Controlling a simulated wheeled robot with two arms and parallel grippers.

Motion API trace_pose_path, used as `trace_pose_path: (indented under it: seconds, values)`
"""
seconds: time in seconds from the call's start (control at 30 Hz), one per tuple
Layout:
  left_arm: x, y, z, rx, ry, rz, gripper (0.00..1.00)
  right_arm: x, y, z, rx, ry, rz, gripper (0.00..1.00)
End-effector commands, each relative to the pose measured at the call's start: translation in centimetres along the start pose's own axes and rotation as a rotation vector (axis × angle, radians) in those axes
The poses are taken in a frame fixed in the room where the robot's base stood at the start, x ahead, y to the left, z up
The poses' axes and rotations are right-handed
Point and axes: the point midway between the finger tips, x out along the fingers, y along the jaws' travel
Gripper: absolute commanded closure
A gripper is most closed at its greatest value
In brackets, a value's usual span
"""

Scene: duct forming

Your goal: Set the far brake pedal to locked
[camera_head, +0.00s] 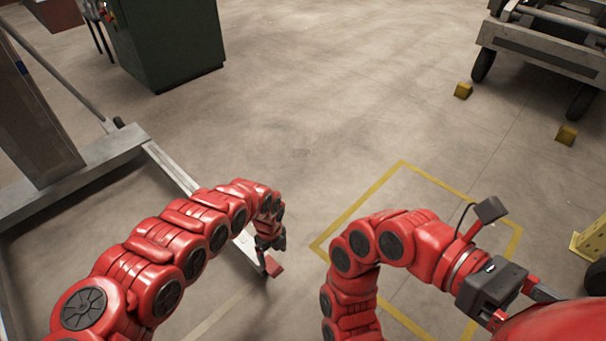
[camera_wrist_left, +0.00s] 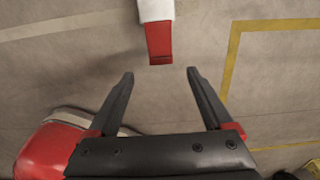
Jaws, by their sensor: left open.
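A red brake pedal (camera_head: 274,266) sits at the near end of a pale beam on the floor, at the centre-left of the head view. In the left wrist view the red pedal (camera_wrist_left: 160,43) hangs from the pale bar at the top centre. My left gripper (camera_head: 268,244) is just above the pedal in the head view. In the left wrist view my left gripper (camera_wrist_left: 160,73) is open and empty, with the pedal just beyond the gap between its fingertips. My right gripper (camera_head: 515,303) is at the lower right, its jaws unclear. I cannot tell the pedal's setting.
A grey metal frame (camera_head: 95,170) with a post stands at the left. A green cabinet (camera_head: 165,40) is at the upper left. A wheeled cart (camera_head: 540,45) stands at the upper right near yellow blocks (camera_head: 463,90). Yellow floor tape (camera_head: 375,185) marks an area; the middle floor is clear.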

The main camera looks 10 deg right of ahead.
Motion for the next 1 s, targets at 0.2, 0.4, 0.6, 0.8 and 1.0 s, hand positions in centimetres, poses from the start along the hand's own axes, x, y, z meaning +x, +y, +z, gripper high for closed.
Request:
trace_pose_path:
  seconds: [0.2,0.4,0.6,0.8,1.0]
  values:
    - [-5.6,-0.1,0.1,0.0,-0.004,-0.002,0.15,1.0,-1.0,3.1,0.0,0.0,0.0,0.15]
    - [-9.9,0.0,0.1,-0.001,-0.001,-0.001,0.15,1.7,-1.6,5.3,0.0,0.0,0.0,0.15]
    - [-10.7,-3.0,-0.2,-0.055,0.01,-0.097,0.15,1.7,-1.7,5.4,0.0,0.0,0.0,0.15]
    - [-10.9,-7.2,0.0,-0.158,0.025,-0.248,0.15,1.7,-1.7,5.3,0.0,0.0,0.0,0.15]
    - [-11.6,-11.5,0.9,-0.287,0.047,-0.415,0.15,1.7,-1.7,5.3,0.0,0.0,0.0,0.15]
